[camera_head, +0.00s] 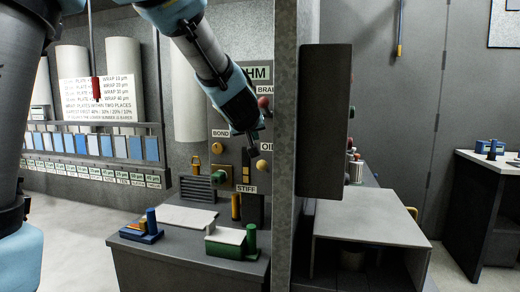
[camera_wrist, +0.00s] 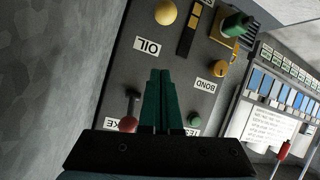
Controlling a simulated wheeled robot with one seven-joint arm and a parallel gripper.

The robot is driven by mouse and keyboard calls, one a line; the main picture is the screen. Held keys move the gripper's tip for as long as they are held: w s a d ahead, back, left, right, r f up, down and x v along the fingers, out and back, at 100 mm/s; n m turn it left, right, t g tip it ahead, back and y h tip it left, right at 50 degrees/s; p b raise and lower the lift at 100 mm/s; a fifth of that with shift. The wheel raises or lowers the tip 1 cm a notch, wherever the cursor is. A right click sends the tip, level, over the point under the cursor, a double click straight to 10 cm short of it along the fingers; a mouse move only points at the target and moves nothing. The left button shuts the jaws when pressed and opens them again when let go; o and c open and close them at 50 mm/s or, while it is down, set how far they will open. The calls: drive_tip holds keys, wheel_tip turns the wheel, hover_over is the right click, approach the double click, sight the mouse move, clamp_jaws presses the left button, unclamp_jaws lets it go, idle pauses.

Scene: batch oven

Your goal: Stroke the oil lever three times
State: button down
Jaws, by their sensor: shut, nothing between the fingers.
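The panel carries an OIL label (camera_head: 266,143), partly covered by my gripper, with a yellow ball knob (camera_head: 261,165) just below it. In the wrist view the OIL label (camera_wrist: 147,46) appears upside down, and the yellow ball knob (camera_wrist: 166,12) lies beyond it near the top edge. My gripper (camera_head: 252,151) is in front of the panel beside the OIL label. Its green fingers (camera_wrist: 160,72) are together with nothing between them and point toward the OIL label. The tips look apart from the knob; whether they touch the panel I cannot tell.
A red knob (camera_wrist: 128,124) by the partly hidden brake label and a BOND label (camera_wrist: 205,85) with a yellow knob (camera_wrist: 221,68) are close to my fingers. A grey post (camera_head: 284,220) stands right of the panel. A bench (camera_head: 180,255) with small blocks is below.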

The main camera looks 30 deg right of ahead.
sight(265, 168)
drive_tip(key=shift+f, duration=0.1)
drive_tip(key=w+d+f+b, duration=0.1)
drive_tip(key=w+f, duration=0.1)
drive_tip(key=w+d+f+b, duration=0.1)
drive_tip(key=d+f, duration=0.1)
drive_tip(key=w+d+f+b, duration=0.1)
drive_tip(key=w+f, duration=0.1)
drive_tip(key=shift+w+d, duration=0.3)
drive_tip(key=shift+d, duration=0.05)
drive_tip(key=shift+s+a+f+b, duration=0.15)
drive_tip(key=shift+s+f+b, duration=0.15)
drive_tip(key=shift+s+f, duration=0.25)
drive_tip(key=shift+f+b, duration=0.1)
drive_tip(key=shift+b, duration=0.25)
drive_tip(key=shift+f+b, duration=0.15)
drive_tip(key=shift+b, duration=0.25)
drive_tip(key=shift+s+a+b, duration=0.1)
drive_tip(key=shift+s+b, duration=0.05)
drive_tip(key=shift+b, duration=0.6)
